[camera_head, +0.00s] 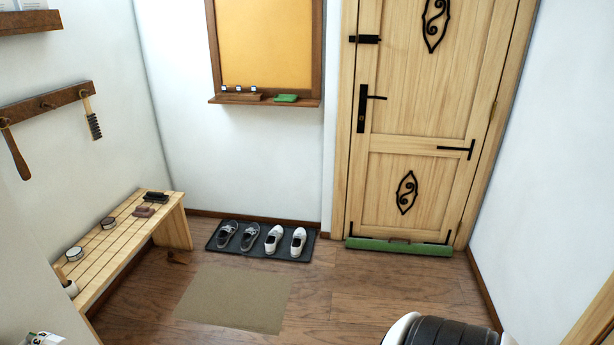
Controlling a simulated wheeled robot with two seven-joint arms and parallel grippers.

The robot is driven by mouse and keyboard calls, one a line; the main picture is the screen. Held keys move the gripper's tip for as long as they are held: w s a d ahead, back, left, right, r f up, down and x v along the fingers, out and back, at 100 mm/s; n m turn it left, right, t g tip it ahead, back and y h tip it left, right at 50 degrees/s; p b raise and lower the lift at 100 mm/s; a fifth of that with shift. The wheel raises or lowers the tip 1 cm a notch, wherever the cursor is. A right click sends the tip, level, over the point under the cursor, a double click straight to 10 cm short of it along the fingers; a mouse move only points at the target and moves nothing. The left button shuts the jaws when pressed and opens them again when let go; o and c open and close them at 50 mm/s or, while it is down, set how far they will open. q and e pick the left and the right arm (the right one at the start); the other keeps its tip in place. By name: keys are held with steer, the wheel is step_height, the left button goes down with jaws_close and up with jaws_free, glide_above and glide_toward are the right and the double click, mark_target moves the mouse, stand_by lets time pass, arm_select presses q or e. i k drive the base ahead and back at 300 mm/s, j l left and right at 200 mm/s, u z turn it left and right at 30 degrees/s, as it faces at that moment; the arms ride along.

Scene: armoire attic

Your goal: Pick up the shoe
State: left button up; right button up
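Two pairs of shoes stand on a dark shoe mat (215,244) against the far wall. The left pair is dark grey, with a left shoe (227,235) and a right shoe (250,237). The right pair is white, with a left shoe (274,239) and a right shoe (298,242). The shoes are apart from each other and upright, and nothing covers them.
A slatted wooden bench (125,236) with brushes and small tins runs along the left wall. A beige floor mat (233,298) lies before the shoes. A green draft stopper (398,247) lies at the door (415,130). A dark ribbed object (455,332) shows at the bottom right.

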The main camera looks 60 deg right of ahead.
mark_target(274, 236)
steer(key=z, duration=1.6)
steer(key=i+j+z, duration=0.1)
steer(key=i, duration=0.4)
steer(key=i+j, duration=0.15)
steer(key=i, duration=0.35)
steer(key=i+j+z, duration=0.15)
steer(key=i, duration=0.35)
